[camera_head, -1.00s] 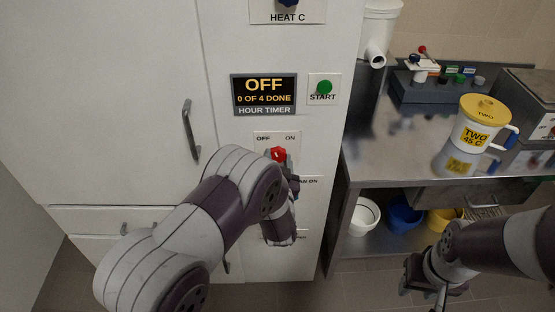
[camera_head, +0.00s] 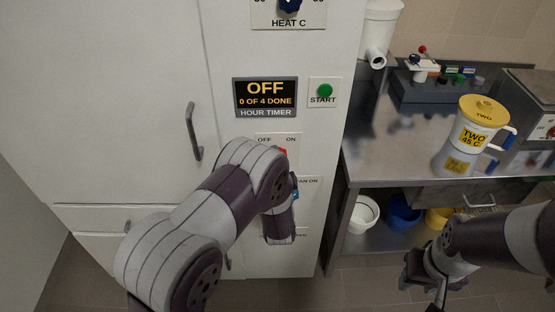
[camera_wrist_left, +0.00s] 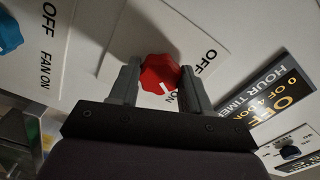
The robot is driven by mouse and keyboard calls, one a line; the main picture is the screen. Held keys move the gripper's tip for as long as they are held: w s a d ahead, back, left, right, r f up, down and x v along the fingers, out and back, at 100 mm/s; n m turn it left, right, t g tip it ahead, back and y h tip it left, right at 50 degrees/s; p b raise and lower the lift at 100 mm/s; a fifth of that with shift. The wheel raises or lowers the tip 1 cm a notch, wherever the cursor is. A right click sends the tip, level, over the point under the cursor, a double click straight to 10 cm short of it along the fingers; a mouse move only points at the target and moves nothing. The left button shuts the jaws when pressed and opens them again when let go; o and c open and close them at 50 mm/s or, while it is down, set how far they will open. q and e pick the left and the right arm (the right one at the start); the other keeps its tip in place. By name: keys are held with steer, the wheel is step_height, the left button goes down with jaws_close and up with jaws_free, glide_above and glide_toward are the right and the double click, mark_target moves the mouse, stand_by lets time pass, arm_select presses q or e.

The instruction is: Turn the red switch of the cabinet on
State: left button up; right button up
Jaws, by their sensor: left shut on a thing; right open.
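The red switch (camera_wrist_left: 160,74) is a lobed knob on a white plate marked OFF and ON, on the front of the white cabinet (camera_head: 150,60). My left gripper (camera_wrist_left: 158,80) is shut on the knob, one finger on each side. The knob's white mark points down in the left wrist view, near the partly hidden ON lettering. In the head view my left arm covers most of the switch, with only a sliver of red showing. My right gripper (camera_head: 436,292) is open and empty at the lower right, away from the cabinet.
A display (camera_head: 265,97) reads OFF, 0 OF 4 DONE. A green START button (camera_head: 325,90) sits beside it. A blue FAN knob (camera_wrist_left: 9,35) is close to my left gripper. A steel bench (camera_head: 395,150) at the right carries a yellow-lidded jug (camera_head: 475,125).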

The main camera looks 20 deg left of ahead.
arm_select(q)
steer(key=shift+f+m, duration=0.1)
steer(key=shift+m, duration=0.5)
steer(key=o, duration=1.1)
steer(key=shift+c, duration=0.2)
steer(key=v, duration=1.2)
steer(key=shift+s+b, duration=0.35)
steer(key=shift+s, duration=0.05)
steer(key=shift+d, duration=0.1)
